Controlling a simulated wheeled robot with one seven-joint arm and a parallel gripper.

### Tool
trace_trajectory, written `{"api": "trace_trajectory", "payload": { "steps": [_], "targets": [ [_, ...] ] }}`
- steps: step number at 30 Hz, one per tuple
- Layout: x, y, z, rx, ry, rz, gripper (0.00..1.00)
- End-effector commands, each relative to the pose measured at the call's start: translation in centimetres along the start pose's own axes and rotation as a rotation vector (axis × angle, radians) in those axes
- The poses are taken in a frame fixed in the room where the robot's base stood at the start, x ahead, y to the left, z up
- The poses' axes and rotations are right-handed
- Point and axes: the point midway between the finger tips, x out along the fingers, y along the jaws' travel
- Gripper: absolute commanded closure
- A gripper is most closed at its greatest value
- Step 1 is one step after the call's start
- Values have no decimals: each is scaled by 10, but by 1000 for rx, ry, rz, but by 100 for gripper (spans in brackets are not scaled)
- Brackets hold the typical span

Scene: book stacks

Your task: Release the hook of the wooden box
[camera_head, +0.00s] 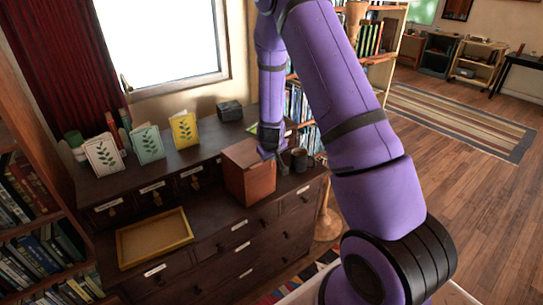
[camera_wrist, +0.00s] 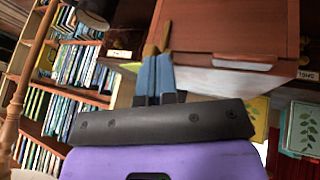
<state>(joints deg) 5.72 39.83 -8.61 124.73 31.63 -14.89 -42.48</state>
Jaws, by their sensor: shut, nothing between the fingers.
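The wooden box (camera_head: 248,172) is reddish brown and stands on the dark dresser, right of its middle. It fills the upper middle of the wrist view (camera_wrist: 235,28). My gripper (camera_head: 281,160) is at the box's right side in the head view. In the wrist view my gripper (camera_wrist: 154,72) shows its two blue-grey fingers together, with nothing seen between them, close beside the box's edge. The hook cannot be made out in the head view, and contact is unclear.
A dark mug (camera_head: 300,160) stands right of the box. Several leaf-print cards (camera_head: 149,143) and a dark block (camera_head: 229,110) stand behind on the dresser (camera_head: 215,225). An empty yellow tray (camera_head: 153,239) lies front left. Bookshelves (camera_wrist: 75,66) are close by.

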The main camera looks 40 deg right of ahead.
Motion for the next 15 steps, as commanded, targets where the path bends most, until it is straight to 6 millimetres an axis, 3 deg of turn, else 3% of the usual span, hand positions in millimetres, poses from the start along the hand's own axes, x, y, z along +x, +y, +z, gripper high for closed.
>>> {"api": "trace_trajectory", "payload": {
  "steps": [15],
  "targets": [
    [1, 8, -1, 35, -17, -78, 100]
  ]
}}
